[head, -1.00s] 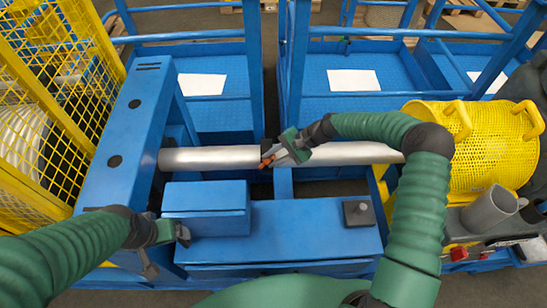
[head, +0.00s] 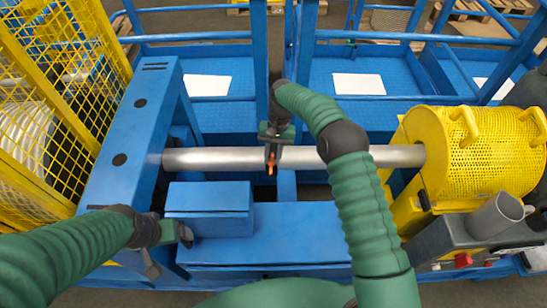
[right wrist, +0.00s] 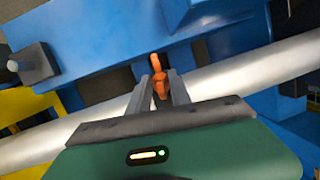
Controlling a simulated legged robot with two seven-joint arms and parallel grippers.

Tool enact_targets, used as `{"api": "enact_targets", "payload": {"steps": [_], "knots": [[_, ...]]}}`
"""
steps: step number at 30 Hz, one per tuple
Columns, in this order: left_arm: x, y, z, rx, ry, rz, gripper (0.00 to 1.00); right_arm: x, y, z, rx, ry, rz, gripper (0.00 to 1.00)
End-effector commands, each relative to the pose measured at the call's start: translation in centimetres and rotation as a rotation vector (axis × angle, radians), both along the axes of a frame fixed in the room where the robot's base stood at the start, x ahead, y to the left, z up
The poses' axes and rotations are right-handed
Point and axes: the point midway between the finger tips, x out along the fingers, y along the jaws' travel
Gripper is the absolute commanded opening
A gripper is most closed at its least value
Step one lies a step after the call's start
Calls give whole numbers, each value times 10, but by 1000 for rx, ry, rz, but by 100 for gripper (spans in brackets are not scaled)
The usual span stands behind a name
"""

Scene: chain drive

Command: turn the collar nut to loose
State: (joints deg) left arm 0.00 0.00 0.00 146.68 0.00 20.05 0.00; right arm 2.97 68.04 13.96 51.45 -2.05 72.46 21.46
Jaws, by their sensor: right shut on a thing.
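A small orange collar nut (head: 271,166) sits at the dark collar around the long silver shaft, at mid-picture in the head view. In the right wrist view the orange nut (right wrist: 159,70) stands between the two grey fingers, its hooked end past the tips. My right gripper (head: 271,154) reaches it from the far side of the shaft and is shut on it; it also shows in the right wrist view (right wrist: 160,88). The gripper hides most of the collar. My left gripper (head: 184,236) is beside the raised blue box, and its jaw opening is unclear.
The silver shaft (head: 215,159) runs between a blue housing (head: 120,130) and a yellow mesh guard (head: 490,150). A yellow fence stands at the left. A grey mug (head: 492,217) stands at the right. Blue railings stand behind the shaft.

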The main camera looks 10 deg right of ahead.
Motion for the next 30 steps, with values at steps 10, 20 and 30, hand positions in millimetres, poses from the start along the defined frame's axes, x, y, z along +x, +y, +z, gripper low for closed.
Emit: {"api": "enact_targets", "payload": {"steps": [10, 20, 30], "knots": [[0, 0, -3, 0, 0, 0, 87, -6, 2, -7, -58, 32, 64, 0], [0, 0, -3, 0, 0, 0, 87, -6, 3, -7, -56, 34, 63, 0], [0, 0, -3, 0, 0, 0, 87, -6, 3, -7, -55, 34, 63, 0]]}}
